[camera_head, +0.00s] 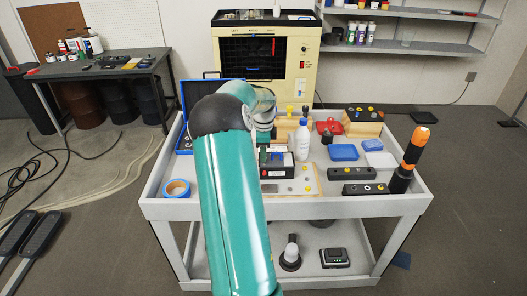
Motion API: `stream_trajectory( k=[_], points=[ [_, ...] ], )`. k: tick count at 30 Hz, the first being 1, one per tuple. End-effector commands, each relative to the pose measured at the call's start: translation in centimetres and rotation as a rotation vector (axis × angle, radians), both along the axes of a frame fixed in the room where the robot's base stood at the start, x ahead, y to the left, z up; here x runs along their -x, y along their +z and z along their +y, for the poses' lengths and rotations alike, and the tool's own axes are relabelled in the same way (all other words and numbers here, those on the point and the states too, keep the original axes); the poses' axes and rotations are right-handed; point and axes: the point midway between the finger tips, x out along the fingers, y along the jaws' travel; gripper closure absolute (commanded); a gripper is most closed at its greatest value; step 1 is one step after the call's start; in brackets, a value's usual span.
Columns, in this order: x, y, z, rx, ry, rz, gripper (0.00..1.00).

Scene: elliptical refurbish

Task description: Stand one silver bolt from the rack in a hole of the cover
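Two low black racks stand at the right of the cart top, a rear one (361,175) and a front one (358,189). Each holds small bolt-like heads, some yellow and some pale. They are too small to tell for certain which are silver. A pale flat plate (311,190) with yellow spots lies left of the racks. A black and white box (278,172) with a red mark stands beside it. I cannot tell which of these is the cover, and no holes are clear. My teal arm crosses the middle; its wrist bends down behind it, and my gripper's fingers cannot be made out.
The grey cart (300,208) also holds a white bottle (303,140), blue boxes (344,152), a blue tape roll (177,188), an open blue case (184,133) and an upright orange-black tool (413,153). The cart's front left is mostly clear.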

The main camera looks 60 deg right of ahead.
Motion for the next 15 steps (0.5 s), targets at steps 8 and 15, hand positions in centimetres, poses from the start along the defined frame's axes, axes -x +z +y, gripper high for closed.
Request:
stream_trajectory(
  k=[8, 15],
  points=[
    [0.0, 3.6, -0.1, 0.005, 0.001, -0.002, 0.61],
    [0.0, 8.9, -0.1, 0.004, 0.0, -0.002, 0.61]
  ],
)
